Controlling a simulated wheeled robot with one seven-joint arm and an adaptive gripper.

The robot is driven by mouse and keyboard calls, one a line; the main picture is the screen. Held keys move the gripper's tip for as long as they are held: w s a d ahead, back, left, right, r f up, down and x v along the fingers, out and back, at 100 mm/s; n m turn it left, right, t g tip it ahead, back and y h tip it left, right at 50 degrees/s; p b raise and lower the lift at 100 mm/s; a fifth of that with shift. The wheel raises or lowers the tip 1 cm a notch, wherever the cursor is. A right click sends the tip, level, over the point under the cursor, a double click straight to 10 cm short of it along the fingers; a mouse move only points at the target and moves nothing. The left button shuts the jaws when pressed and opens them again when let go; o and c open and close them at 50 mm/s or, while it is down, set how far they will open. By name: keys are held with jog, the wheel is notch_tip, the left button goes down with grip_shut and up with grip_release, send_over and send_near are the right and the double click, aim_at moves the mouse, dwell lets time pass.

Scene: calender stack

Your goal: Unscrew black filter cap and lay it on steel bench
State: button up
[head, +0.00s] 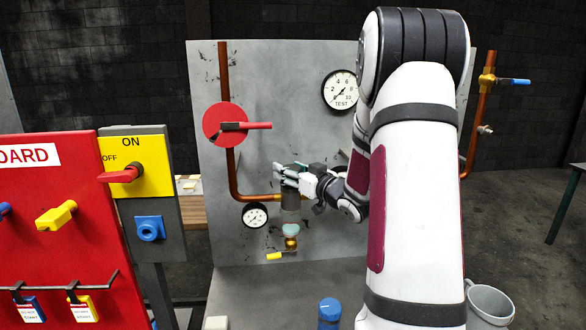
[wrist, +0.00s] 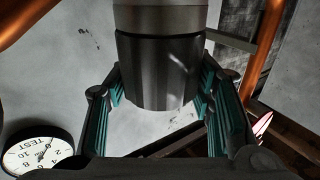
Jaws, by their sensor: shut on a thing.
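The black filter cap (wrist: 158,72) is a dark cylinder in the wrist view, directly against the lighter grey filter body (wrist: 160,18). My gripper (wrist: 162,90) is shut on the cap, one teal-padded finger on each side. In the head view my gripper (head: 286,176) is at the top of the dark grey filter body (head: 291,203) and hides the cap there. I cannot tell whether the threads still engage. The steel bench (head: 285,292) lies below, in front of the upright grey panel.
Copper pipes (head: 228,140), a red valve (head: 225,125) and gauges (head: 255,215) surround the filter. A small yellow-handled valve (head: 280,255) is below it. A blue bottle (head: 329,313) and a grey mug (head: 490,303) stand at the front. The middle of the bench looks clear.

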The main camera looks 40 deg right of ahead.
jog(key=shift+r+n+y+p, duration=0.1)
jog(key=shift+n+y+p, duration=1.2)
jog(key=shift+y+p, duration=0.6)
jog(key=shift+a+y, duration=0.1)
jog(key=shift+y, duration=0.2)
jog(key=shift+c, duration=0.6)
